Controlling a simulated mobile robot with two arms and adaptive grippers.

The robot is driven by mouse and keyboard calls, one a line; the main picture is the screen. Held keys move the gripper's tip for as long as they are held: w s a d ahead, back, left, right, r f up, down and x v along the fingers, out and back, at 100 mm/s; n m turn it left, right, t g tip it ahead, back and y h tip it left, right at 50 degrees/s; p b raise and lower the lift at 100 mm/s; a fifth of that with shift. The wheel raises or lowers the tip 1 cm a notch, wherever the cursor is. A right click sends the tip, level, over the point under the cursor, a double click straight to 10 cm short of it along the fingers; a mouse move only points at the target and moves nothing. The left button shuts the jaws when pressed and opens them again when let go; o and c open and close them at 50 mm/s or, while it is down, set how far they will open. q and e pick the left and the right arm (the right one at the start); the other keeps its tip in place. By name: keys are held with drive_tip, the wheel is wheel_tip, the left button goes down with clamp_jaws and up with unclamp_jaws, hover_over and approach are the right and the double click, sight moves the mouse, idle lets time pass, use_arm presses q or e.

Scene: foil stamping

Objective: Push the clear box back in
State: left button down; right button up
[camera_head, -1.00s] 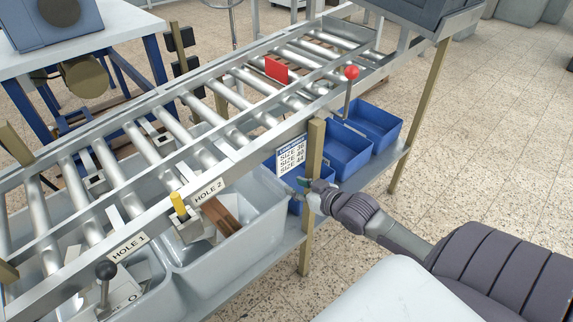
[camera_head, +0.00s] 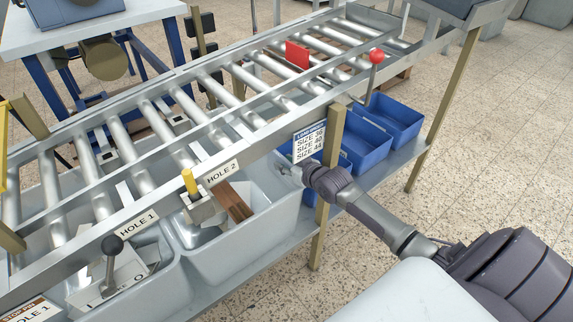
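A pale, clear-looking box (camera_head: 240,252) stands on the shelf under the roller conveyor, below the HOLE 2 label. A second pale box (camera_head: 165,275) stands to its left, below HOLE 1. A brown block (camera_head: 234,203) shows at the right box's opening. My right gripper (camera_head: 288,171) is at the right box's far right corner, beside a conveyor post. Its fingertips overlap the rim in the picture; I cannot tell whether they touch it. The fingers are too small and partly hidden to show open or shut. My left gripper is not in view.
The conveyor's side rail (camera_head: 262,148) runs above the boxes. A tan post (camera_head: 322,228) stands close to my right gripper. Blue bins (camera_head: 368,150) sit on the shelf to the right. A black-knobbed lever (camera_head: 112,258) stands at lower left. The floor at right is clear.

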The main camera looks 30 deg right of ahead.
clamp_jaws()
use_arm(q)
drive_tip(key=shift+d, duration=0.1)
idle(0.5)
